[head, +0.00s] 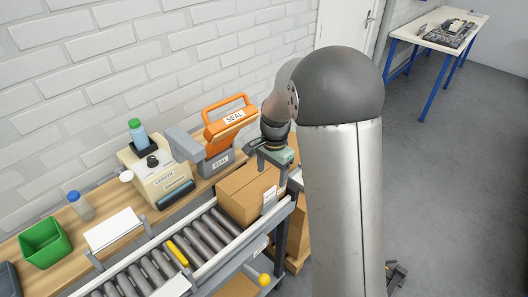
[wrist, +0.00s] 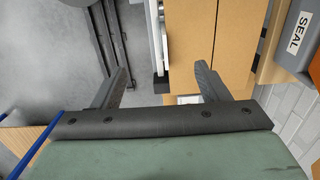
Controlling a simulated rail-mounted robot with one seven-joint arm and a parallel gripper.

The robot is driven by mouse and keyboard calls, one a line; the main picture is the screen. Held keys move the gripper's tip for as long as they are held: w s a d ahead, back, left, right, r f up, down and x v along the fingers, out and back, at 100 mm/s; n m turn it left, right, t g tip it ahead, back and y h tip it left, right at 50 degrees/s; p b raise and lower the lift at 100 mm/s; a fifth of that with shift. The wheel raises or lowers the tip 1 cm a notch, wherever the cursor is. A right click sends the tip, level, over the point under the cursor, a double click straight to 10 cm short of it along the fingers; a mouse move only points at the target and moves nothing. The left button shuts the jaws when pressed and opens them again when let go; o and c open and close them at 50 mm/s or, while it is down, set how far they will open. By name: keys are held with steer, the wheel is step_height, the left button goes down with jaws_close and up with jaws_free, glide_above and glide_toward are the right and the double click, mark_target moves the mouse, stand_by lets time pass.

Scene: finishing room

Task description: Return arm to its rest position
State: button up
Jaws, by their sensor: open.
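My arm rises at the right of the head view and bends down to my gripper (head: 275,158), which is just above or beside the far end of a cardboard box. In the wrist view my gripper (wrist: 160,82) has its two dark fingers spread wide apart with nothing between them. The cardboard box (head: 246,194) sits closed on the roller conveyor, with a white label on its side. It also shows in the wrist view (wrist: 234,40), past the right finger. The exact gap between fingers and box cannot be told.
The sealer (head: 229,118) with an orange handle stands behind the box. A cream label machine (head: 155,168), a green bin (head: 45,242) and a bottle (head: 81,205) stand on the wooden bench. Open floor (head: 440,180) lies to the right, with a blue-legged table (head: 443,22) beyond.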

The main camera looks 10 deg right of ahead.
steer(key=s+r+n, duration=0.2)
steer(key=s+n, duration=0.1)
steer(key=s, duration=0.5)
steer(key=s+r+n+t, duration=0.1)
steer(key=s+r+n, duration=0.2)
steer(key=s, duration=0.6)
steer(key=s+r+n, duration=0.3)
steer(key=s+n, duration=0.2)
steer(key=s, duration=0.4)
steer(key=shift+b, duration=0.35)
